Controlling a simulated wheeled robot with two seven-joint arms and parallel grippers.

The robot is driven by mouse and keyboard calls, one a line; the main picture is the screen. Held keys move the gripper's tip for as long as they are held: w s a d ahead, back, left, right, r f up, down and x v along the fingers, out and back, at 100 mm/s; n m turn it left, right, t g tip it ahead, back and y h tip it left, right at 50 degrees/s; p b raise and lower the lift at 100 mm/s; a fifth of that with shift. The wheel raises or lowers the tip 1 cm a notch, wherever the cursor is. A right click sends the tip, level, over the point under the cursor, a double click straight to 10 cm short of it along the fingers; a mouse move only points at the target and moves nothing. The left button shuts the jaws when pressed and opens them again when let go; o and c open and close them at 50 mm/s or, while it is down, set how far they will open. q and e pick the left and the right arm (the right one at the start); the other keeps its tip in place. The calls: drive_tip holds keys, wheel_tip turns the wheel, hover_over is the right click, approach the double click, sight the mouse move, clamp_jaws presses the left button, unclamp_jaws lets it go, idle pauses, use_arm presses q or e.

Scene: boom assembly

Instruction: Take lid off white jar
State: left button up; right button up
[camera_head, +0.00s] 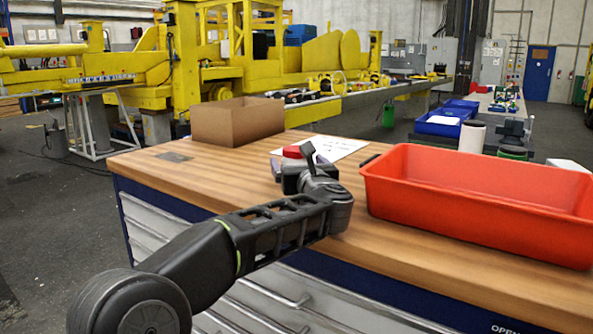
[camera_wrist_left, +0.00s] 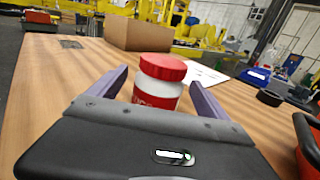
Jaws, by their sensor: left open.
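The white jar (camera_wrist_left: 157,94) stands upright on the wooden worktop in the left wrist view, with a red label on its lower body. Its red lid (camera_wrist_left: 163,67) sits on top; the lid also shows in the head view (camera_head: 292,152), where my gripper hides most of the jar. My left gripper (camera_wrist_left: 158,78) is open, with its two fingers on either side of the jar in the picture. I cannot tell whether they touch it. In the head view my left gripper (camera_head: 300,165) is low over the worktop at the jar. My right gripper is not in view.
A red-orange tray (camera_head: 440,206) stands on the worktop (camera_head: 215,185) at the right. A cardboard box (camera_head: 236,121) stands behind, at the left. A white sheet (camera_head: 335,147) lies behind the jar. A small black round object (camera_wrist_left: 270,97) lies near the tray. The left worktop is mostly clear.

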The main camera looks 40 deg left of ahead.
use_arm(q)
drive_tip(key=shift+c, duration=0.2)
idle(0.3)
drive_tip(key=c, duration=1.5)
drive_tip(key=shift+o, duration=0.2)
drive_tip(key=shift+r, duration=0.15)
wheel_tip(320, 180, up, 10)
drive_tip(key=p, duration=0.3)
drive_tip(key=o, duration=0.8)
clamp_jaws()
